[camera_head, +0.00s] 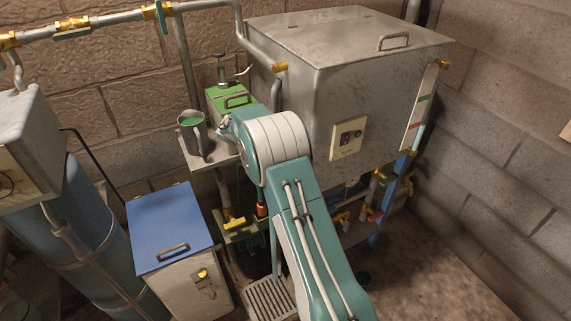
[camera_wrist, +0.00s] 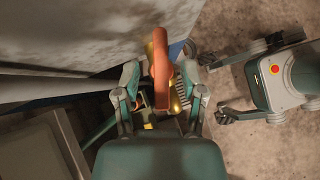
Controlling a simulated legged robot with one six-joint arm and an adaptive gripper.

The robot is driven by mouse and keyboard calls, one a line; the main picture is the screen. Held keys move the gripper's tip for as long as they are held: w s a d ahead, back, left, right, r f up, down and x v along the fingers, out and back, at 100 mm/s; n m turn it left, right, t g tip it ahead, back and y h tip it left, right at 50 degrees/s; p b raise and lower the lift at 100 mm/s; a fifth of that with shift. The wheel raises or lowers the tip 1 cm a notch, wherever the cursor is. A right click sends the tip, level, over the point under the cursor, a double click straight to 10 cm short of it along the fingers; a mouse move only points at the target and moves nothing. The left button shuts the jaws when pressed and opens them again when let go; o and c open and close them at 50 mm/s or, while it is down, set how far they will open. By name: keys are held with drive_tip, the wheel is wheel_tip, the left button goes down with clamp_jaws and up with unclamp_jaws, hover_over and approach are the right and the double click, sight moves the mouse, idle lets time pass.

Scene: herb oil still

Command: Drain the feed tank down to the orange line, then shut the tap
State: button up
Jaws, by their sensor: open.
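The grey metal tank (camera_head: 350,75) stands at the upper right of the head view. Light blue shows in the lower part beside the strip; the exact level is too small to read. In the wrist view my gripper (camera_wrist: 160,72) is open, its two fingers on either side of an orange-red handle (camera_wrist: 160,65) with brass beside it. Contact with the handle cannot be told. In the head view my arm hides the gripper.
Several brass valves, one with a red handle (camera_head: 375,216), sit under the tank. A blue-lidded box (camera_head: 170,225) and a floor grate (camera_head: 270,299) lie left of my arm. A metal cup (camera_head: 192,130) stands on a shelf. Bare floor (camera_head: 450,265) is at the right.

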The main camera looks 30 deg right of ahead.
drive_tip(key=shift+x, duration=0.8)
drive_tip(key=shift+a, duration=0.1)
clamp_jaws()
